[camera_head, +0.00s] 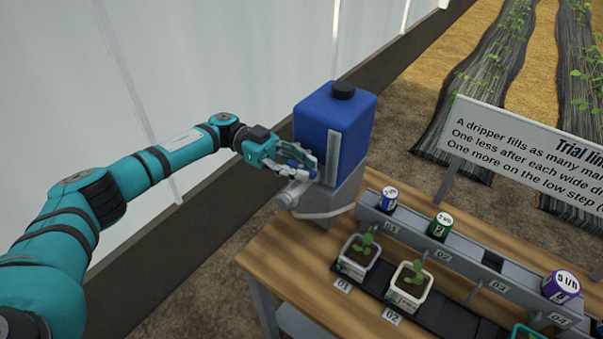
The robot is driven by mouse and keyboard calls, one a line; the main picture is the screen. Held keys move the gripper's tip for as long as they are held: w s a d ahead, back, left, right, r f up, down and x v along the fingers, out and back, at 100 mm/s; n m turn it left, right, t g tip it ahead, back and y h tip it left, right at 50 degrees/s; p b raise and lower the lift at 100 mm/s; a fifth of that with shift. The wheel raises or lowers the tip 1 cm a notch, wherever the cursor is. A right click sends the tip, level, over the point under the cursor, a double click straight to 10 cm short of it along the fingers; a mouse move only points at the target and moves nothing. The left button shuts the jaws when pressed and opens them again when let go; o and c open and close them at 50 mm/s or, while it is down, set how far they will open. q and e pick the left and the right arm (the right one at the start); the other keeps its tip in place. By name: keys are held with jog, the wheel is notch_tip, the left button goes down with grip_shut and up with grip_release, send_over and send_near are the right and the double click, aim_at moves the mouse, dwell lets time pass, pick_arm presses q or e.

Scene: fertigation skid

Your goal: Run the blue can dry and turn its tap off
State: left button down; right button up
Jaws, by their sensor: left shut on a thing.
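The blue can (318,130), with a black cap (343,90) and a pale vertical strip on its side, stands upright on a grey stand (345,195) at the table's back left. My left gripper (306,167) comes in from the left at the can's lower front. It is shut on a small blue part that looks like the can's tap handle (298,169). The fingers hide most of the tap, so I cannot tell how far it is turned. A grey cylindrical fitting (290,195) sits just below the gripper. The liquid level in the can is not readable. My right gripper is not in view.
A partly visible sign (530,155) stands behind. A pale wall is at left.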

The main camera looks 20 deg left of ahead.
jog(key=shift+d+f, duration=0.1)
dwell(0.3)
pick_arm(q)
jog(key=c, duration=1.3)
grip_release()
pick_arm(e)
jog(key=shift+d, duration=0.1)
pick_arm(q)
jog(key=shift+a, duration=0.1)
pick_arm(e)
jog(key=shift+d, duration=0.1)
pick_arm(q)
jog(key=v, duration=0.7)
jog(key=shift+w+a, duration=0.1)
jog(key=shift+w, duration=0.05)
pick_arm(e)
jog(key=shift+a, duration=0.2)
